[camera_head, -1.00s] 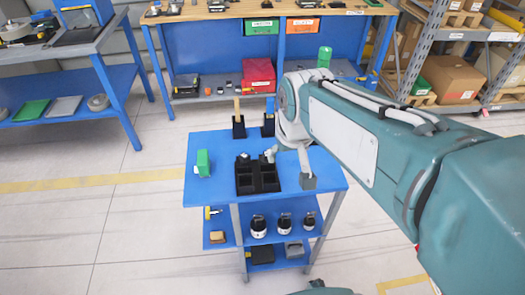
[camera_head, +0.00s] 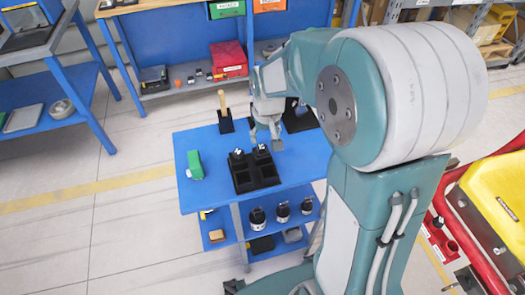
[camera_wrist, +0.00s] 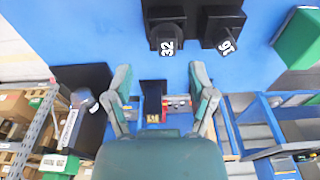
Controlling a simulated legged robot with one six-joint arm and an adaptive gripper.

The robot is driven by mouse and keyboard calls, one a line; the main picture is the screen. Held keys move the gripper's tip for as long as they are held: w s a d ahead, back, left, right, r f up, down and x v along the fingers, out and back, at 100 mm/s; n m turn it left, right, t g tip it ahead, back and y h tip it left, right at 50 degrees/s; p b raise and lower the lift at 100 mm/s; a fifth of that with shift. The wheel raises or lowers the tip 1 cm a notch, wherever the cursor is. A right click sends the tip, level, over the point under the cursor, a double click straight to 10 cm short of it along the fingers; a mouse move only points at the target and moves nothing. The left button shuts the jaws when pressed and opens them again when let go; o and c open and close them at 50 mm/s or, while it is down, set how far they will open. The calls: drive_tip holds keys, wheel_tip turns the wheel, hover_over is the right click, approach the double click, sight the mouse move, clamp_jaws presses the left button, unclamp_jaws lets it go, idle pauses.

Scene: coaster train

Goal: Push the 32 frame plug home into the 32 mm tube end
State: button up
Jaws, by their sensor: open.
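The black plug marked 32 (camera_wrist: 166,38) sits in the black holder (camera_head: 255,182) on the blue trolley top. A second black plug (camera_wrist: 226,39), with a white number I read as 16 or 26, stands beside it. Both also show as dark caps with white marks along the holder's far edge in the head view. My gripper (camera_wrist: 163,92) is open and empty, its two fingers spread below the plugs in the wrist view. In the head view my gripper (camera_head: 268,138) hangs just behind the holder's right side. I cannot pick out the 32 mm tube end.
A green block (camera_head: 194,165) lies on the trolley's left. A black stand with a wooden handle (camera_head: 224,112) is at its back. Bottles (camera_head: 283,210) stand on the shelf below. A red and yellow structure (camera_head: 500,205) is close at right. Free floor lies left.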

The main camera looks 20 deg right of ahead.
sight(261, 146)
drive_tip(key=f, duration=0.1)
drive_tip(key=a+f, duration=0.1)
drive_tip(key=f, duration=0.1)
drive_tip(key=w+f, duration=0.1)
drive_tip(key=shift+a+f, duration=0.15)
drive_tip(key=shift+f, duration=0.45)
drive_tip(key=shift+d, duration=0.3)
drive_tip(key=shift+c, duration=0.6)
drive_tip(key=shift+a, duration=0.1)
clamp_jaws()
